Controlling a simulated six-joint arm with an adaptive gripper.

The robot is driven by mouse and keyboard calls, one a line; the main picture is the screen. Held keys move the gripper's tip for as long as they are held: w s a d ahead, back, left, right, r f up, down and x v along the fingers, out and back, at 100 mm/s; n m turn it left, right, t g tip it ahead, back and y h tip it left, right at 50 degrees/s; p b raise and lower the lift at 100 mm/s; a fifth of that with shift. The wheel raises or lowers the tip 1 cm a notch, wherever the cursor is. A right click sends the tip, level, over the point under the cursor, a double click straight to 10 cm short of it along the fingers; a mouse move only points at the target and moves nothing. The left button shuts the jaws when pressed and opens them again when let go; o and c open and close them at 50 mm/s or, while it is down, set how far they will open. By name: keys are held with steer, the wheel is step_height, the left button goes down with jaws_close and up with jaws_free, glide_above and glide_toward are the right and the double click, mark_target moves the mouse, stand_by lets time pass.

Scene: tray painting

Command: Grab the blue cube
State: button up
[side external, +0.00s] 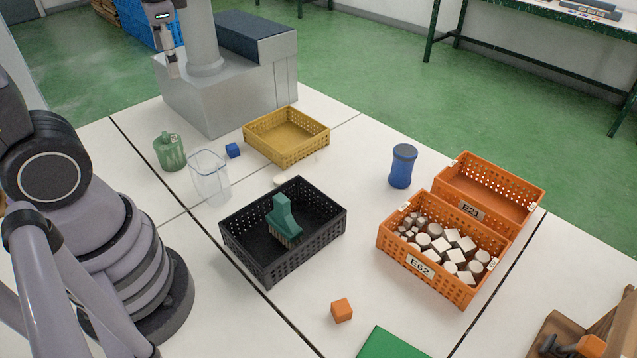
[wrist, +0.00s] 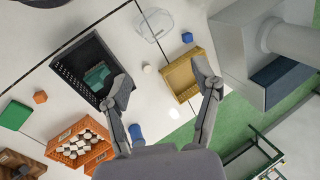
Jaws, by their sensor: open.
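The blue cube (side external: 232,150) lies on the white table, between the green mug and the yellow crate. In the wrist view the cube (wrist: 187,38) is small, near the top, beyond the yellow crate. My gripper (wrist: 163,80) is open and empty in the wrist view, with its fingers spread wide. It is well above the table and apart from the cube.
Close to the cube are a green mug (side external: 170,154), a clear container (side external: 210,180) and a yellow crate (side external: 268,149). A black crate (side external: 262,258) holds a green brush. A blue jar (side external: 402,166) and orange crates (side external: 425,271) stand right. A grey metal block (side external: 205,100) stands behind.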

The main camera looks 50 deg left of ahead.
steer(key=w+a+f+m+g+y, duration=0.1)
steer(key=w+a+f+m+y, duration=0.4)
steer(key=f, duration=0.3)
steer(key=w+a+f+m+g+y, duration=0.1)
steer(key=w+a+f+m+y, duration=0.25)
steer(key=w+f, duration=0.35)
step_height(320, 180, down, 8)
steer(key=w+a+m+t, duration=0.1)
steer(key=w+m, duration=0.1)
steer(key=m, duration=0.3)
steer(key=m+t, duration=0.3)
steer(key=m, duration=0.2)
glide_toward(235, 153)
steer(key=shift+w+a+f+n+y, duration=0.1)
steer(key=shift+a+f+n+y, duration=0.15)
steer(key=shift+a+f+y, duration=0.25)
steer(key=shift+a+f+h, duration=0.2)
steer(key=shift+a+h, duration=0.05)
steer(key=shift+a, duration=0.1)
steer(key=x, duration=0.6)
steer(key=shift+w+a+f, duration=0.15)
steer(key=shift+a, duration=0.2)
steer(key=shift+c, duration=0.4)
steer(key=c, duration=0.9)
